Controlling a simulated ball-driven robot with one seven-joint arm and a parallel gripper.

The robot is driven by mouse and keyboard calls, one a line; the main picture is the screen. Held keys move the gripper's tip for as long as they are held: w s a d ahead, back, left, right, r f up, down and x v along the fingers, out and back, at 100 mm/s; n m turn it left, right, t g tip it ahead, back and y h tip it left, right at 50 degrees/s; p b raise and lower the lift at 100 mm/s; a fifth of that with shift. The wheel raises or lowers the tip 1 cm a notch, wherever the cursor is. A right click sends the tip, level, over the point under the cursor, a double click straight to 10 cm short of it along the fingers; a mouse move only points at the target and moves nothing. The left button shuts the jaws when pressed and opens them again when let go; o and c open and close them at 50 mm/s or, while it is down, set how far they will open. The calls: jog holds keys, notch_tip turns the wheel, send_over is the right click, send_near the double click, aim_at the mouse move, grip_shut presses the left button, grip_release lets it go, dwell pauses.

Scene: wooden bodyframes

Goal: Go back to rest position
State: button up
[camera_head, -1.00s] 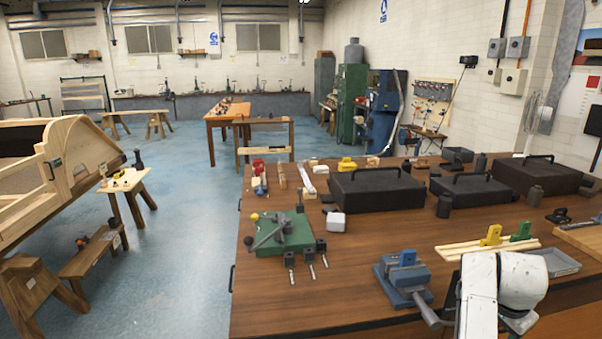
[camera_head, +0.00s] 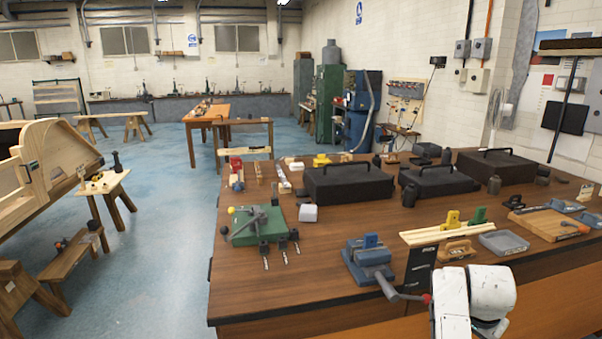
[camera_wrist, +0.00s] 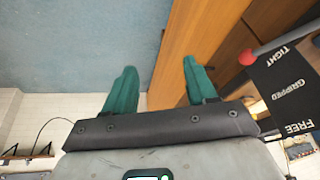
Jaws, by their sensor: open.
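My gripper (camera_wrist: 158,88) shows in the wrist view with its two green fingers spread apart and nothing between them. It hangs beside the wooden bench side, over blue floor. In the head view my white arm shows at the lower right, in front of the workbench (camera_head: 290,291); the gripper itself is hidden there. A blue vise (camera_head: 368,262) stands on the bench near its front edge, left of my arm. Its red-tipped handle (camera_wrist: 250,56) shows in the wrist view, right of my gripper, beside a black sign (camera_wrist: 287,90) reading TIGHT, GRIPPED, FREE.
The bench carries a green jig (camera_head: 258,226), black cases (camera_head: 347,184), a grey tray (camera_head: 503,243) and wooden strips (camera_head: 440,233). A wooden body frame (camera_head: 45,165) and trestles stand at left. Blue floor (camera_head: 150,250) is open between them.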

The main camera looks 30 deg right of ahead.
jog(key=s+a+f+n+y, duration=0.1)
jog(key=s+a+f+n, duration=0.2)
jog(key=a, duration=0.6)
jog(key=s+a+f+n+y, duration=0.1)
jog(key=s+a+f+n, duration=0.3)
jog(key=s+a+n, duration=0.3)
jog(key=s+a+f+n+y, duration=0.1)
jog(key=s+a+f+n, duration=0.3)
jog(key=s+a, duration=0.5)
jog(key=a+n, duration=0.1)
jog(key=a, duration=0.3)
jog(key=shift+a+n+y, duration=0.25)
jog(key=shift+n+y, duration=0.15)
